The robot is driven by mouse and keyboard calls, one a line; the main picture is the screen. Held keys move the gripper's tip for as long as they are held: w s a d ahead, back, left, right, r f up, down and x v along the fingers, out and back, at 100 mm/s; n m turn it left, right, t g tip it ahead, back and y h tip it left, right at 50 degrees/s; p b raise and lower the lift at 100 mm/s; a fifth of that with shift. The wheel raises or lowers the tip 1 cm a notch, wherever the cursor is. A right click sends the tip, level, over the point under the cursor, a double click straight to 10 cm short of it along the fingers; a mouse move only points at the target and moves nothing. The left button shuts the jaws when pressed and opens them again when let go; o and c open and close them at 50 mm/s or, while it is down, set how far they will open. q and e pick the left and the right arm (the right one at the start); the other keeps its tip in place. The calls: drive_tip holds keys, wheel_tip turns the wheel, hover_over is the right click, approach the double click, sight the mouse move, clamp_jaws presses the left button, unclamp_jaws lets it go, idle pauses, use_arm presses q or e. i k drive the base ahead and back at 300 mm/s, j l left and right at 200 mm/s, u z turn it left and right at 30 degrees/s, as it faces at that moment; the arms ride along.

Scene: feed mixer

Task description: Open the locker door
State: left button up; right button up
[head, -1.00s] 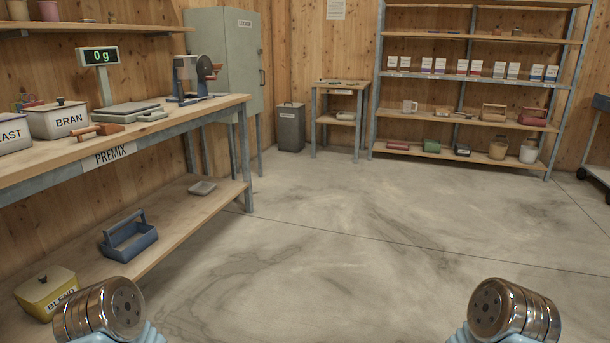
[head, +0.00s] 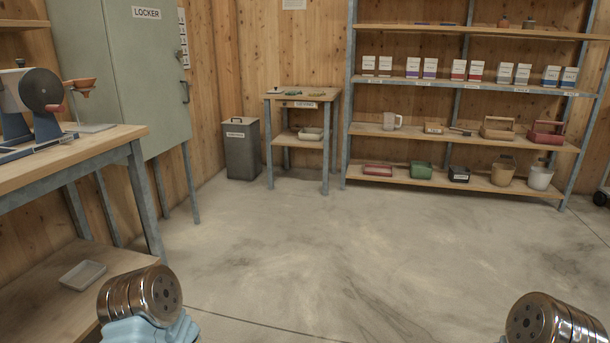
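The locker (head: 105,65) is a grey-green metal cabinet on legs at the left, against the wooden wall. Its door is shut, with a "LOCKER" label (head: 146,13) near the top and a dark handle (head: 185,92) at its right side. Two metallic, rounded parts of my arms show at the bottom left and bottom right, far short of the locker. No gripper fingers are visible in the head view.
The workbench (head: 105,152) with a mill (head: 38,95) stands at the left, in front of the locker. A grey bin (head: 241,150), a small table (head: 303,97) and a shelving rack (head: 460,88) line the back. The middle floor (head: 340,250) is clear.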

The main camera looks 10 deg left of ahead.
sight(144, 36)
drive_tip(key=i+j+u, duration=0.15)
drive_tip(key=i+u, duration=0.15)
drive_tip(key=i, duration=1)
drive_tip(key=i+l+u, duration=0.15)
drive_tip(key=i+u, duration=0.15)
drive_tip(key=i, duration=1)
